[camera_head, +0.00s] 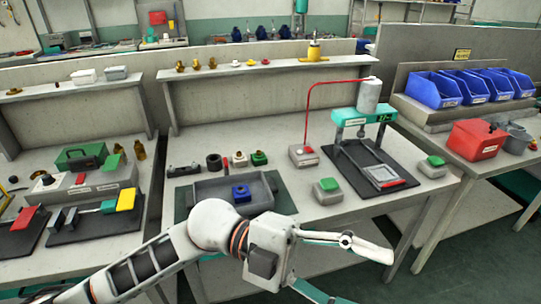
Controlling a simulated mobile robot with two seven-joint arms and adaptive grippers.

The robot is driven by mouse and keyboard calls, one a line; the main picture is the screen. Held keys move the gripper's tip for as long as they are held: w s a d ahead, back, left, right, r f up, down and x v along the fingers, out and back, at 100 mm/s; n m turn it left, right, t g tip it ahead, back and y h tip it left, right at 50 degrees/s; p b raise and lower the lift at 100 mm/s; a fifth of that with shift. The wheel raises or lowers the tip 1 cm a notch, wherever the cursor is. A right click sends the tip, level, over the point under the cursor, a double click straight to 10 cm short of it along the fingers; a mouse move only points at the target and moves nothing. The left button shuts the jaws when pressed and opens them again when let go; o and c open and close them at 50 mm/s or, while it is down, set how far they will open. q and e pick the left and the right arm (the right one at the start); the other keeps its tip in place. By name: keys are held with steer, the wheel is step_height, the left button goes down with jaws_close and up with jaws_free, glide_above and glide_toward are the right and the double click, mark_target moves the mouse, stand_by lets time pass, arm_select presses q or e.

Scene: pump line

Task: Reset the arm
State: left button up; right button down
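My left arm enters from the lower left. Its gripper (366,279) points right, in front of the middle workbench (325,232). The two fingers are spread well apart with nothing between them, so it is open and empty. The lower finger runs to the bottom edge of the picture. My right arm and gripper are not in view.
A grey tray (211,215) holding a blue block (241,193) sits just behind my arm. A green-topped press stand (362,116) and button boxes stand on the bench. Blue bins (433,90) and a red box (473,140) are at right. Floor shows at lower right.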

arm_select(q)
steer(key=w+a+n+t+h, duration=0.5)
steer(key=w+n+t+h, duration=0.1)
steer(key=w+n+t, duration=0.8)
steer(key=w+a+f+n+t+y, duration=0.5)
steer(key=a+f+n+t+y, duration=0.4)
steer(key=a+f+n+t, duration=0.15)
steer(key=s+a+f+n+y, duration=0.15)
steer(key=a+f+y, duration=0.25)
steer(key=f, duration=0.4)
steer(key=a+f+n+y, duration=0.3)
steer(key=a+f, duration=0.1)
steer(key=f, duration=0.4)
steer(key=s+a+f+n+g+y, duration=0.1)
steer(key=s+a+f+g+y, duration=0.1)
steer(key=s+a+f, duration=0.2)
steer(key=s+a+f+n+g+y, duration=0.1)
steer(key=s+a+f+g+y, duration=0.1)
steer(key=s+a+f, duration=0.3)
steer(key=s+f+g, duration=0.1)
steer(key=s+f, duration=0.2)
steer(key=f, duration=0.4)
steer(key=shift+f+n, duration=0.2)
steer(key=shift+n, duration=0.1)
steer(key=shift+s+a, duration=0.1)
